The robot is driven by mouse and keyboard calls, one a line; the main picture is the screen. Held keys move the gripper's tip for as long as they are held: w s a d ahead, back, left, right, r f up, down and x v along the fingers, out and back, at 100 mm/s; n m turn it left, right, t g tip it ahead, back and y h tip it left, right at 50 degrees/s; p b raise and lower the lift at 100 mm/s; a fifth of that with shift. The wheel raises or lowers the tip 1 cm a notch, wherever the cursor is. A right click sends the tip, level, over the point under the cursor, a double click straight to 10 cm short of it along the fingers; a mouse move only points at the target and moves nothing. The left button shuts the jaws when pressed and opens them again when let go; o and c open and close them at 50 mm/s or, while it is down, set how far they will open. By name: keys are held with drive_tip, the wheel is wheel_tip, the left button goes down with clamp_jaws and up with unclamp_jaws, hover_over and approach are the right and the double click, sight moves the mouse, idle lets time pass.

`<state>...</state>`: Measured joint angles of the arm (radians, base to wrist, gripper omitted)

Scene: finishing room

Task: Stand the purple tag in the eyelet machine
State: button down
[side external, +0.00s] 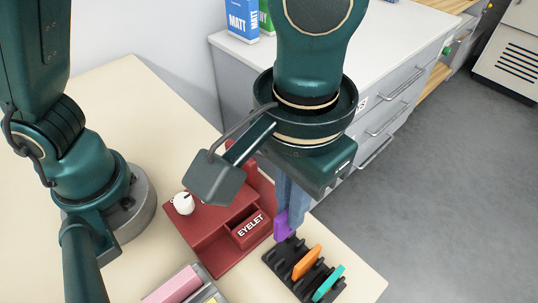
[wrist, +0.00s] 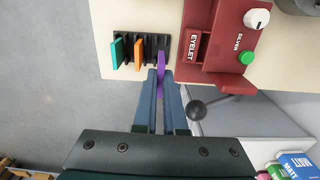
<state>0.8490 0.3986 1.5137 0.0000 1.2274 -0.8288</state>
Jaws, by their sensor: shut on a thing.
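The purple tag (side external: 281,226) is upright between the fingertips of my gripper (side external: 289,208), which is shut on it. In the wrist view the purple tag (wrist: 161,62) shows as a thin strip in front of the fingers (wrist: 160,82), at the end of the black rack (wrist: 149,44) nearest the machine. I cannot tell whether its lower edge is in a slot or just above. The red eyelet machine (side external: 207,238), labelled EYELET, stands beside the rack; my wrist hides part of it in the side view. It also shows in the wrist view (wrist: 218,75).
The black rack (side external: 272,261) also holds an orange tag (side external: 306,262) and a teal tag (side external: 328,283) upright. The machine has a white knob (wrist: 256,19) and a green button (wrist: 246,58). A box with pink contents (side external: 172,284) stands at the front table edge.

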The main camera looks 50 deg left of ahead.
drive_tip(key=s+a, duration=0.2)
drive_tip(key=a, duration=0.6)
drive_tip(key=shift+w+d+f, duration=0.1)
drive_tip(key=shift+d+f, duration=0.05)
drive_tip(key=shift+f, duration=2.75)
drive_tip(key=shift+f, duration=0.65)
drive_tip(key=c, duration=1.3)
unclamp_jaws()
drive_tip(key=shift+o, duration=0.2)
wheel_tip(320, 180, up, 11)
